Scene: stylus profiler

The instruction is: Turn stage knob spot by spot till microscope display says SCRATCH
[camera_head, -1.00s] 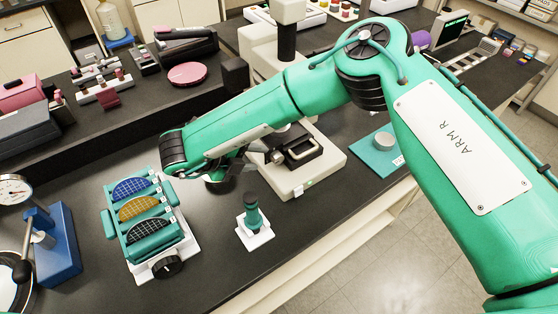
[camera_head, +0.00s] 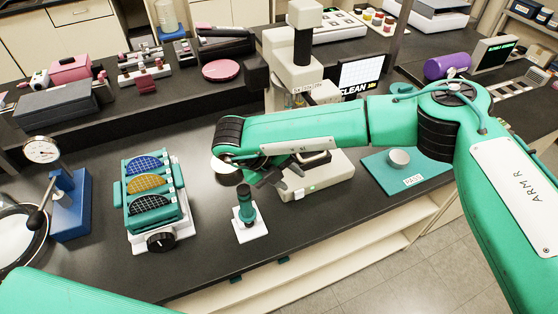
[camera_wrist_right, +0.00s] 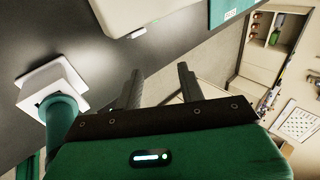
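The microscope (camera_head: 303,78) stands at the back of the bench, its stage hidden behind my right arm. Its display (camera_head: 362,78) reads CLEAN. My right gripper (camera_head: 272,175) is in front of the microscope base, above the bench. In the right wrist view my right gripper (camera_wrist_right: 160,88) has its two fingers apart with nothing between them. A black knob (camera_head: 161,241) sits on the front of the wafer rack (camera_head: 174,236); I cannot tell whether it is the stage knob. My left gripper is out of view; only green left arm shows at bottom left.
A green post (camera_head: 245,207) on a white base stands just left of my right gripper. A teal PASS pad (camera_head: 415,178) with a grey puck (camera_head: 399,158) lies to the right. A blue dial gauge stand (camera_head: 70,205) is at left. Bare bench lies in front of the rack and post.

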